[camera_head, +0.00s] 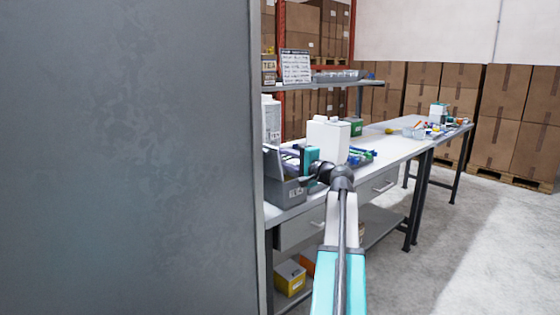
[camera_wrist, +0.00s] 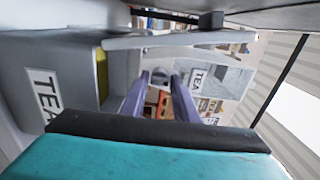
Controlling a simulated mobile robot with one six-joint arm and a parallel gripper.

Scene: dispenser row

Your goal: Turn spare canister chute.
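My gripper shows in the wrist view (camera_wrist: 161,78) as two purple fingers with a clear gap between them and nothing held. In the head view its teal hand is over the near end of the bench, beside a white box-like container (camera_head: 328,142); the fingertips cannot be made out there. In the wrist view a grey body with a TEA label (camera_wrist: 42,95) stands close on the left, with a yellow part (camera_wrist: 102,75) at its side. A pale flat bar (camera_wrist: 180,40) crosses above the fingers. I cannot tell which part is the spare canister chute.
A large grey panel (camera_head: 125,150) fills the left of the head view. The workbench (camera_head: 385,158) holds a grey bin (camera_head: 285,192), a tall white container (camera_head: 271,120) and a green box (camera_head: 355,127). Stacked cartons (camera_head: 500,130) stand behind. The floor at right is clear.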

